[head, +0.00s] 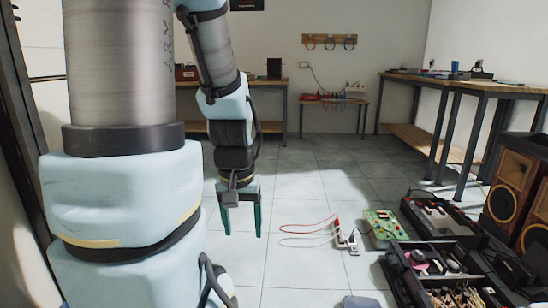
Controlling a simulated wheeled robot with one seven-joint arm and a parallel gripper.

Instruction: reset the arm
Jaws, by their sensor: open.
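My gripper (241,220) hangs from my bent arm (233,130), left of the middle of the head view. Its two green fingers point down and stand apart, with nothing between them. It hangs above the tiled floor, to the left of the red and white cables. The large upper part of my arm fills the left of the view and hides what is behind it.
On the floor at right lie cables (305,231), a green circuit board (384,224), dark trays (440,268) of tools and parts, and wooden speakers (507,200). Workbenches (468,85) line the right and back walls. The middle floor (320,175) is clear.

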